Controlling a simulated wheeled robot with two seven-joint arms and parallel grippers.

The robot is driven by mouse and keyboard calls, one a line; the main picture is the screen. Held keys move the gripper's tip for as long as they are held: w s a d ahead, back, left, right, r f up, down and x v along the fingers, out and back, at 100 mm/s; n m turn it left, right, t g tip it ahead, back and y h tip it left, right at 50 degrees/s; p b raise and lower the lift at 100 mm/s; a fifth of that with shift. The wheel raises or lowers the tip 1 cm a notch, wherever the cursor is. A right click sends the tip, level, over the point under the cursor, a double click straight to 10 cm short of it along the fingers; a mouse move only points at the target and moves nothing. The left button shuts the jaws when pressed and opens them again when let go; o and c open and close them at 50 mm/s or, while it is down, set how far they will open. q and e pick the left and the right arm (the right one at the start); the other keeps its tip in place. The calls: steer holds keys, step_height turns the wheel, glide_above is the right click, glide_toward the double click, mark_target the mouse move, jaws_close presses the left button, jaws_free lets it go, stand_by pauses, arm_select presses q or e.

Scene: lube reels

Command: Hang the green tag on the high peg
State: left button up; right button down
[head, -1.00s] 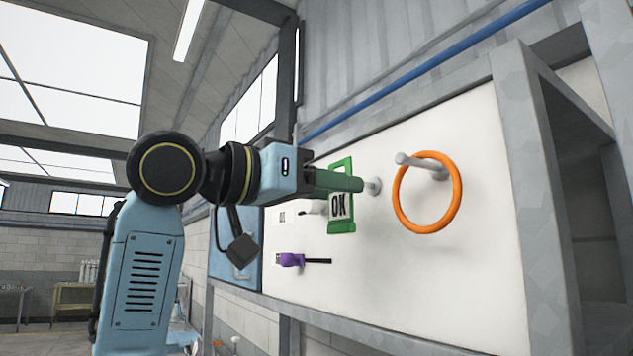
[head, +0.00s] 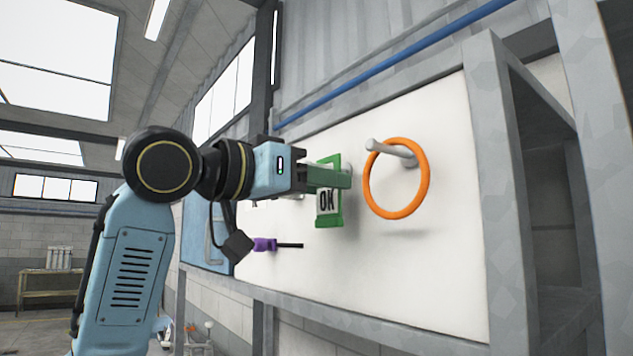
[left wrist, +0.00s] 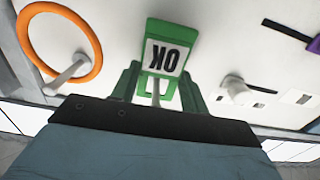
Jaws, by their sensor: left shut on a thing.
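The green tag (head: 328,205), with a white face marked OK, is upright close to the white board. My left gripper (head: 345,178) is shut on the tag near its top end. In the left wrist view the tag (left wrist: 166,55) appears upside down between the green fingers (left wrist: 160,88). A pale peg (left wrist: 155,90) shows between the fingers, over the tag's end. I cannot tell whether it passes through the tag's opening. In the head view the fingers hide most of this peg. My right gripper is not in view.
An orange ring (head: 427,180) hangs on a grey peg (head: 385,150) right of the tag. A purple-handled tool (head: 265,244) is on the board below left. A grey frame (head: 490,180) borders the board (head: 430,250).

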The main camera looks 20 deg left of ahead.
arm_select(q)
steer(key=o, duration=1)
steer(key=shift+o, duration=0.2)
steer(key=b+v, duration=0.4)
steer(key=v, duration=0.9)
steer(key=shift+s+a+b, duration=0.15)
steer(key=shift+s+b, duration=0.05)
steer(key=shift+b, duration=0.1)
